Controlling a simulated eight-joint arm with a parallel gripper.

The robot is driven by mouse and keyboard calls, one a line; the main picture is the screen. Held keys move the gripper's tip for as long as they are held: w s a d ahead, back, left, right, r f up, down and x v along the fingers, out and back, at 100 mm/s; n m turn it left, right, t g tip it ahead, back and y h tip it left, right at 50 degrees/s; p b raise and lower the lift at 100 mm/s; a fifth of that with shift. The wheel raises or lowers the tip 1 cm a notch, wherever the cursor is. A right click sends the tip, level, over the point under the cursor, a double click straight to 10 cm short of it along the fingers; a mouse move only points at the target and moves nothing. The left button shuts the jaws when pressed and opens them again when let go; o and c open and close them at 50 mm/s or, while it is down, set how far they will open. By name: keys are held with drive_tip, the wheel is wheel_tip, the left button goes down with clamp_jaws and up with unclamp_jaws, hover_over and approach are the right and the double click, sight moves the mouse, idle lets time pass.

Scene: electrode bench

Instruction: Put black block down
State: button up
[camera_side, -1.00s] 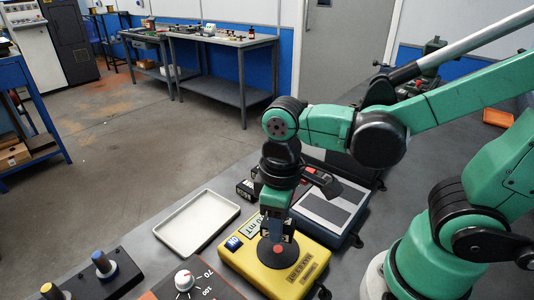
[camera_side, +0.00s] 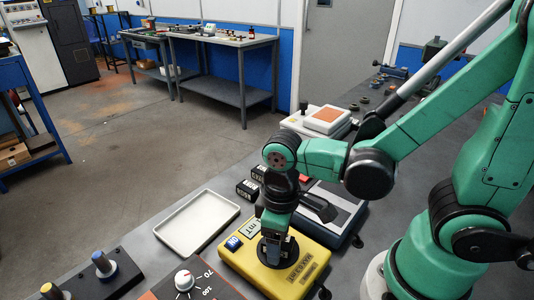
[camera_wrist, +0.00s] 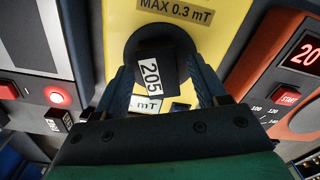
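The black block with a white "205" label (camera_wrist: 150,75) is between the two blue fingers of my gripper (camera_wrist: 164,72) in the wrist view. The fingers appear to close on its sides. The block is over the dark round pad (camera_wrist: 172,35) on top of the yellow unit (camera_wrist: 214,22); whether it rests on the pad is hard to tell. In the side view my gripper (camera_side: 275,244) points down, low over the yellow unit (camera_side: 240,265), and mostly hides the block and pad.
Two other black labelled blocks (camera_side: 247,189) stand behind the yellow unit. An empty white tray (camera_side: 197,225) lies to its left. A dial unit (camera_side: 185,280) is at the front left, and a grey-blue unit (camera_side: 335,212) is behind right.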

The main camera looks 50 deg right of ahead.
idle(0.3)
wheel_tip(320, 180, up, 12)
drive_tip(key=w+d+f+m+t, duration=0.2)
drive_tip(key=w+d+m+t, duration=0.2)
drive_tip(key=w+d+t, duration=0.1)
drive_tip(key=shift+w+d+f+m+t, duration=0.2)
drive_tip(key=shift+d+f+m+t, duration=0.15)
drive_tip(key=shift+d+t, duration=0.6)
drive_tip(key=shift+a, duration=0.2)
idle(2.2)
